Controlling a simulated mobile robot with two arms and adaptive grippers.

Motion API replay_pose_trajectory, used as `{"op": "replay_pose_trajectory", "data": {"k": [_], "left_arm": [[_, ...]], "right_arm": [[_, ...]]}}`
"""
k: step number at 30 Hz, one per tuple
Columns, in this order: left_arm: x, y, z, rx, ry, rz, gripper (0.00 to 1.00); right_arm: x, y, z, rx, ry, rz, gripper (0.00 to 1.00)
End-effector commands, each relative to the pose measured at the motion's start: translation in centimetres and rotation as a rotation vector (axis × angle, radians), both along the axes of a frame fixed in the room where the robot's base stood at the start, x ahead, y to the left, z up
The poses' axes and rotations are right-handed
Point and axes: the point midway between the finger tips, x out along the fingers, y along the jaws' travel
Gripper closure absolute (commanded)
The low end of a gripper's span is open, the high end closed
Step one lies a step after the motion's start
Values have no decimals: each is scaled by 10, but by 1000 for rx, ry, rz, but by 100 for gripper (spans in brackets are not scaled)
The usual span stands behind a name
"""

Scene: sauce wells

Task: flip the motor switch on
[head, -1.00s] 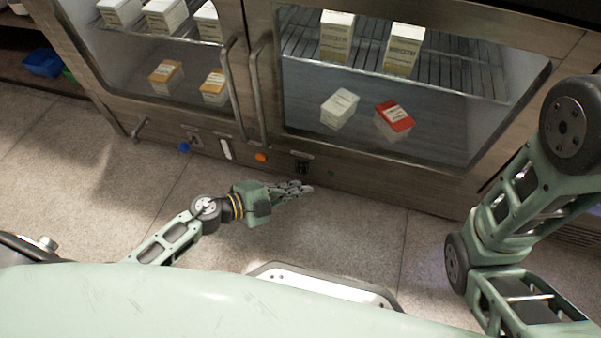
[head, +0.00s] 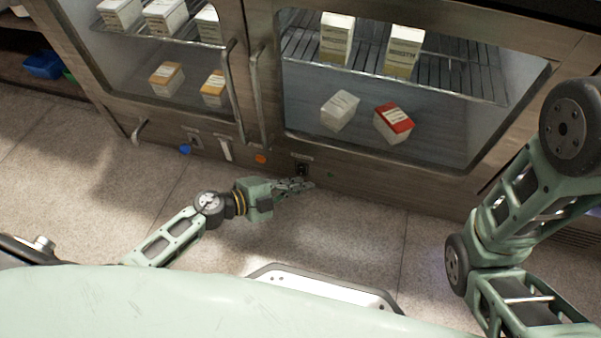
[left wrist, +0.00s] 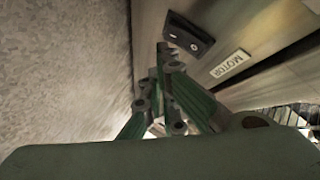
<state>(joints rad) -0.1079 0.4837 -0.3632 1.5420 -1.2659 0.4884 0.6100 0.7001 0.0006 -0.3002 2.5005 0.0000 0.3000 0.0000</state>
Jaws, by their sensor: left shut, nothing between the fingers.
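The motor switch is a black rocker on the cabinet's lower panel (left wrist: 188,35). It carries a round "O" mark on the end nearer the MOTOR label (left wrist: 230,63); which side is pressed I cannot tell. In the head view the switch (head: 301,168) sits low on the front, just above my left gripper (head: 308,185). My left gripper is shut and empty. In the left wrist view its fingertips (left wrist: 163,58) are close below the switch; contact is not clear. Only my right arm's links show at the right; its gripper is out of view.
The glass-door cabinet has two vertical handles (head: 258,95) and cartons inside, one with a red top (head: 394,122). Left of the switch on the panel are an orange button (head: 261,159), a white lever (head: 226,149) and a blue knob (head: 185,149). The floor in front is clear.

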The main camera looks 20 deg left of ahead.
Motion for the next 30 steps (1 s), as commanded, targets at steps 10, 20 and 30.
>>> {"op": "replay_pose_trajectory", "data": {"k": [10, 20, 30], "left_arm": [[0, 0, 0, 0, 0, 0, 100], [1, 0, 0, 0, 0, 0, 100], [9, 0, -1, 0, 0, 0, 100]], "right_arm": [[0, 0, 0, 0, 0, -1, 70], [0, 0, 1, 0, 0, -1, 70], [0, 0, 4, 0, 0, 0, 70]]}}
